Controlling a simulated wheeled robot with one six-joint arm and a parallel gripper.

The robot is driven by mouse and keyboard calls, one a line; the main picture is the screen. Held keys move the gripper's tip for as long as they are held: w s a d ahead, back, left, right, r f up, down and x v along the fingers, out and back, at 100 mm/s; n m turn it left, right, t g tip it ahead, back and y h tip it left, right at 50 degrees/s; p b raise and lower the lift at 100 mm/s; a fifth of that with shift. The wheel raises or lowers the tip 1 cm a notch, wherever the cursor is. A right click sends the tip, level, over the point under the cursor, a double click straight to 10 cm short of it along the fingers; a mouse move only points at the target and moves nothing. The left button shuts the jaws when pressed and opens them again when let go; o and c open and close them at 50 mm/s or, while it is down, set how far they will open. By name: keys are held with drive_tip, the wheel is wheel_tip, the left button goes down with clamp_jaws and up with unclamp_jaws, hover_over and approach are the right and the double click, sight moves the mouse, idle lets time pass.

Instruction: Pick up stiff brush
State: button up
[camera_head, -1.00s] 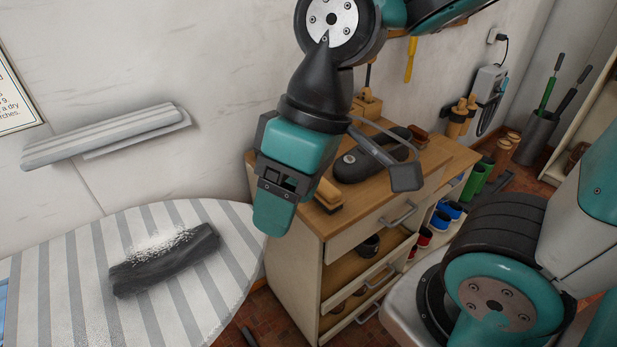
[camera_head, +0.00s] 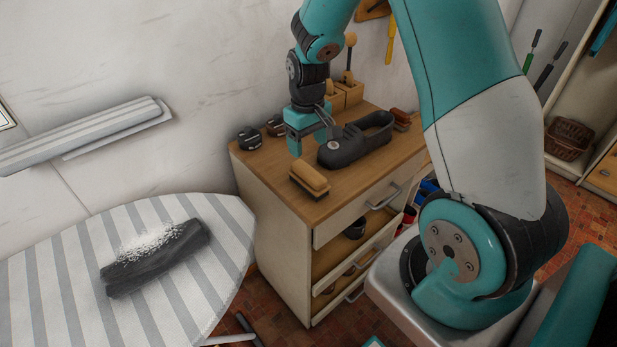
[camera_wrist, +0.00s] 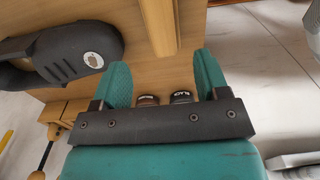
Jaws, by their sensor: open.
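A brush with a light wooden block and dark bristles (camera_head: 310,180) lies on the wooden cabinet top, near its front left edge. A light wooden piece at the top of the wrist view (camera_wrist: 160,24) looks like its block, partly cut off by the frame. My gripper (camera_head: 304,146) is above the cabinet top, behind the brush and apart from it. In the wrist view my gripper (camera_wrist: 158,68) is open, with nothing between its fingers. A second, reddish-brown brush (camera_head: 401,118) lies at the back right.
A dark grey tool (camera_head: 345,148) lies close to the right of my gripper. Two small round tins (camera_head: 250,138) stand at the left back. A wooden holder (camera_head: 345,95) stands behind. The striped board (camera_head: 60,265) at left bears a dark, white-dusted thing (camera_head: 155,265).

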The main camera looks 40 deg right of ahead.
sight(308, 170)
wheel_tip(308, 170, down, 4)
drive_tip(key=shift+r, duration=0.2)
drive_tip(key=shift+s+a+f+p, duration=0.15)
drive_tip(key=shift+f+p, duration=0.5)
drive_tip(key=shift+f, duration=2.05)
drive_tip(key=c, duration=0.8)
drive_tip(key=shift+c, duration=0.2)
wheel_tip(308, 170, up, 20)
drive_tip(key=b, duration=0.1)
drive_tip(key=shift+s, duration=0.1)
drive_tip(key=o, duration=0.3)
drive_tip(key=shift+c, duration=0.5)
